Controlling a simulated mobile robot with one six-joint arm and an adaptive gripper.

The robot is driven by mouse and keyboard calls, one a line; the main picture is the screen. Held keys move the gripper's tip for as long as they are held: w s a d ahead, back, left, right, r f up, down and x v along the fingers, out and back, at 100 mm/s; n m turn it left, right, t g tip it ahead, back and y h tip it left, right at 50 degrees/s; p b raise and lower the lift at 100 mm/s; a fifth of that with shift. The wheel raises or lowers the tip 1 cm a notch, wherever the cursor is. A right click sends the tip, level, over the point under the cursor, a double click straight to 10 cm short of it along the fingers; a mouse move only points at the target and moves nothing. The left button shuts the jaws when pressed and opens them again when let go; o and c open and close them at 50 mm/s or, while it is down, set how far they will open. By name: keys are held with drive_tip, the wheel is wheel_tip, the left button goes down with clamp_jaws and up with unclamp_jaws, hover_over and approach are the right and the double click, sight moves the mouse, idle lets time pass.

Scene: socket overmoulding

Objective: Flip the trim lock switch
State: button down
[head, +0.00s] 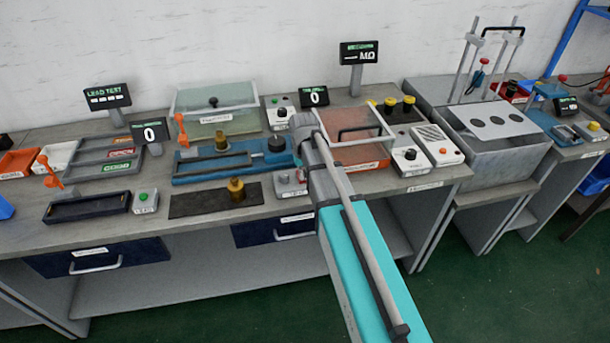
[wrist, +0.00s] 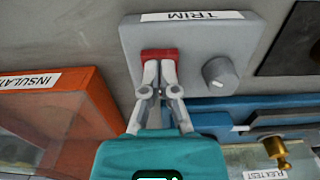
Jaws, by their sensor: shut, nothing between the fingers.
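The trim box (wrist: 190,48) is a grey block with a TRIM label in the wrist view. It carries a red switch (wrist: 160,54) and a round grey knob (wrist: 219,73). My gripper (wrist: 160,72) is shut and empty, its two fingertips together over the red switch and covering part of it. I cannot tell whether they press on it or which way the switch is tilted. In the head view a small grey box (head: 290,182) beside my arm looks like the trim box, partly hidden by the arm. My fingers cannot be made out there.
An orange-framed clear bin (wrist: 75,125) labelled INSULA... stands close to the box in the wrist view. A blue fixture (wrist: 225,105) and a brass fitting (wrist: 275,148) lie on the other side. In the head view, the bench (head: 130,228) is crowded with fixtures, displays and trays.

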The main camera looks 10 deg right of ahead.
drive_tip(key=shift+r+p, duration=3.55)
drive_tip(key=shift+s, duration=0.1)
drive_tip(key=s, duration=1.5)
drive_tip(key=shift+s+d, duration=0.4)
drive_tip(key=shift+d, duration=0.05)
